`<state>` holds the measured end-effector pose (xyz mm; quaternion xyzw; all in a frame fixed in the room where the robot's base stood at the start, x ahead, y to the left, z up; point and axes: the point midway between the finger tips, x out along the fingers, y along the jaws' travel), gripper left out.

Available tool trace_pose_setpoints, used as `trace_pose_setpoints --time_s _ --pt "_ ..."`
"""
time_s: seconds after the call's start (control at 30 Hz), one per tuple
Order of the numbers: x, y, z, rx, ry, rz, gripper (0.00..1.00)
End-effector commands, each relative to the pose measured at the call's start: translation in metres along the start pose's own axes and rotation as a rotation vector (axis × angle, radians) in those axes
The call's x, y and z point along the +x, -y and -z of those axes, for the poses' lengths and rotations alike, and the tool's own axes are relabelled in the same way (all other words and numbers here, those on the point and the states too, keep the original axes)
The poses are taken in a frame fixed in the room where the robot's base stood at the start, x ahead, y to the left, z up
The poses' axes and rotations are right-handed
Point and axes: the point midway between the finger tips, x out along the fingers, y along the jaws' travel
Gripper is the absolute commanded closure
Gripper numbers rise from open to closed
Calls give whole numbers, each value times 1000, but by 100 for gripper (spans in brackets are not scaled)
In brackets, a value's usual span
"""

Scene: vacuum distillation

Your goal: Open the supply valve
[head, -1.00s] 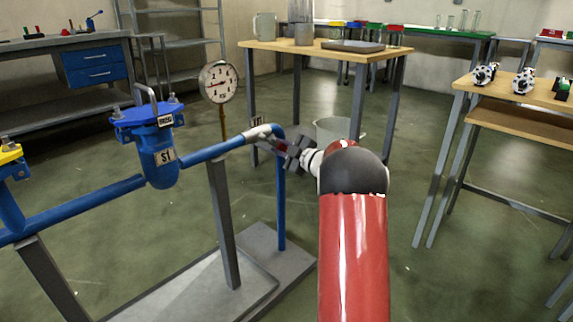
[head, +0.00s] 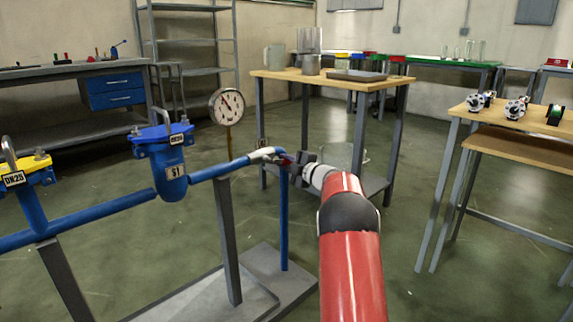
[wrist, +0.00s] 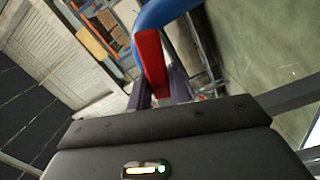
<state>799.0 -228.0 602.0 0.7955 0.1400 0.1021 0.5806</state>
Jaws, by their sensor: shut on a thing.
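The supply valve (head: 265,153) is a pale metal body on the blue pipe, just before the pipe bends down. Its red handle (wrist: 151,62) stands between my two dark fingers in the wrist view, beside the blue pipe bend. In the head view my gripper (head: 288,159) is at the valve, shut on the handle, with little of the handle showing. The wrist reaches in from the right. How far the handle is turned is hard to tell.
A round gauge (head: 226,106) stands behind the pipe. A blue strainer (head: 172,178) marked S1 and a yellow-topped fitting (head: 22,175) lie along the line to the left. A wooden table (head: 335,80) with vessels stands behind, another table (head: 500,125) at right. Floor between them is clear.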

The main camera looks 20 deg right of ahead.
Motion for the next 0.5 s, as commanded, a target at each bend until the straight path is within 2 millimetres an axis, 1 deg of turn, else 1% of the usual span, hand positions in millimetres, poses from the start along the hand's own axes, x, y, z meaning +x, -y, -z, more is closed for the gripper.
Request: trace_pose_setpoints --time_s 0.17,0.2,0.3,0.33,0.5 --pt "0 1 0 1 -1 2 100" --pt "0 2 0 1 -1 2 75" --pt "0 1 0 2 0 2 62" --pt "0 1 0 2 0 2 58" --pt "0 1 0 2 0 1 58"
